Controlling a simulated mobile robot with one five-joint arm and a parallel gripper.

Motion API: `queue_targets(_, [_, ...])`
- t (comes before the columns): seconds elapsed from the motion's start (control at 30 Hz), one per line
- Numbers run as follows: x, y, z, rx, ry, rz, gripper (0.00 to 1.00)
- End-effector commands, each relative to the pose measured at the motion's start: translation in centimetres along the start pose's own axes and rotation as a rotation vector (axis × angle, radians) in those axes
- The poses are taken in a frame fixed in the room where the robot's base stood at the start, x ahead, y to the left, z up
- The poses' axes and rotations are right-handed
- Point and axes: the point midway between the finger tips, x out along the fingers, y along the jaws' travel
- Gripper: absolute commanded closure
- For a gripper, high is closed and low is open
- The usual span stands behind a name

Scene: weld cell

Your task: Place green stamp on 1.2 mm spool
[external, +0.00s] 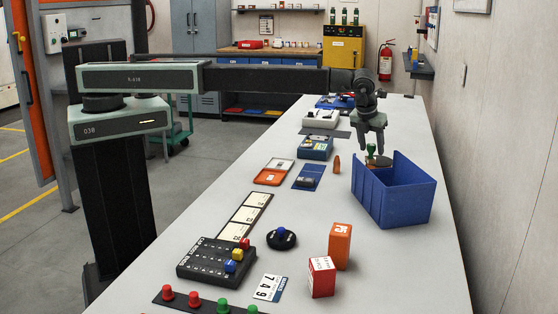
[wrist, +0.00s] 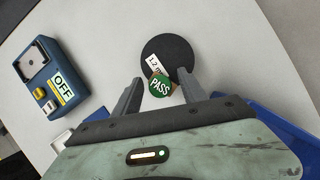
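The green stamp (wrist: 160,86), its round top marked PASS, shows in the wrist view over the near part of the dark round 1.2 mm spool (wrist: 168,50), partly covering its white label. It appears to rest on the spool, but its base is hidden. In the external view the stamp's green knob (external: 371,149) is just below my gripper (external: 373,152), and the spool (external: 384,162) is partly hidden behind the blue bin. My gripper (wrist: 158,80) is open, its fingers on either side of the stamp with visible gaps.
The blue bin (external: 398,195) stands close in front of the spool. An orange-brown cone (external: 337,164) stands to the left. A blue device marked OFF (wrist: 48,73) lies left in the wrist view. Orange and red boxes (external: 340,246) (external: 321,277) stand nearer the front.

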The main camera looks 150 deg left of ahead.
Motion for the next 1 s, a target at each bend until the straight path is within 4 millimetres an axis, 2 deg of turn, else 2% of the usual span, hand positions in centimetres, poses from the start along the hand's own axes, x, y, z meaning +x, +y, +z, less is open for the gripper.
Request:
queue_targets(0.27, [-0.7,0.0,0.2,0.000,0.000,0.000,0.51])
queue_targets(0.47, [-3.9,0.0,0.4,0.002,0.000,0.000,0.51])
queue_targets(0.7, [-9.7,0.1,0.6,0.001,0.000,0.000,0.51])
queue_targets(0.8, [-11.5,0.0,0.5,0.001,0.000,0.000,0.51])
queue_targets(0.9, [-12.4,0.0,0.3,0.001,0.000,0.000,0.51])
queue_targets(1.0, [-12.5,0.0,0.2,0.001,0.000,0.000,0.51])
